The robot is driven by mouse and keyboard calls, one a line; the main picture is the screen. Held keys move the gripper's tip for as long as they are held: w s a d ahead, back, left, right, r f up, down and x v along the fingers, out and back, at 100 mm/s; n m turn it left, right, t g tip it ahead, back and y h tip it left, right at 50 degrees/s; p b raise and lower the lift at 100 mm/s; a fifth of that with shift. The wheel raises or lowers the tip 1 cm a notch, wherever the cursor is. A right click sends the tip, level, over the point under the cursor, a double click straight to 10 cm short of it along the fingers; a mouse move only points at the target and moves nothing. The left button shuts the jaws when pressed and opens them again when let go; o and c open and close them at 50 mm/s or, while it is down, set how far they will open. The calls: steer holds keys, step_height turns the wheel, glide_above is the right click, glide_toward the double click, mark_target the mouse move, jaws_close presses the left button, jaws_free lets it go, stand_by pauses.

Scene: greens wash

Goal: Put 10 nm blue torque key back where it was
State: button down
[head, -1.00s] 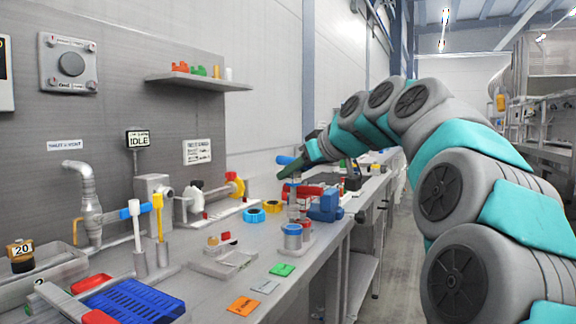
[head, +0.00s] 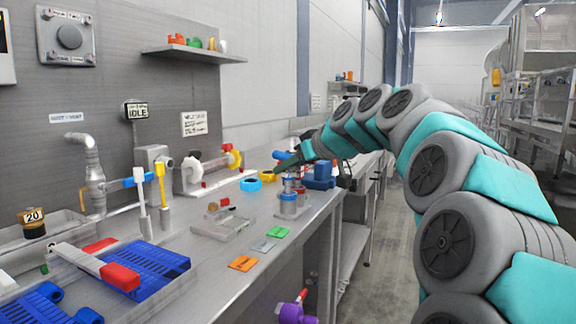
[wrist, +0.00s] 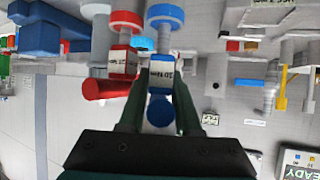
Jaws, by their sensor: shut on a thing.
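My gripper (wrist: 160,110) is shut on the blue torque key (wrist: 163,78), whose label reads 10 Nm. The key's blue round end (wrist: 160,115) shows between the fingers. Its shaft lines up with a blue ring (wrist: 165,14); I cannot tell whether it sits inside it. A red torque key (wrist: 122,65) stands beside it, in line with a red ring (wrist: 126,20), its red handle (wrist: 106,88) close to my finger. In the head view my gripper (head: 285,166) is above the small key stand (head: 291,207), with the blue handle (head: 281,155) at its tip.
A blue vise (head: 320,175) stands just right of the stand. Yellow and blue rings (head: 251,184) lie to its left. Green, grey and orange cards (head: 243,263) lie near the bench's front edge. A blue tray (head: 145,272) is at the lower left.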

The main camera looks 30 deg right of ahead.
steer(key=shift+f+b, duration=0.55)
steer(key=shift+f, duration=0.05)
steer(key=c, duration=0.5)
jaws_free()
steer(key=shift+s, duration=0.1)
steer(key=b+v, duration=0.1)
steer(key=v, duration=0.6)
steer(key=shift+s+d+r, duration=0.15)
steer(key=shift+s, duration=0.2)
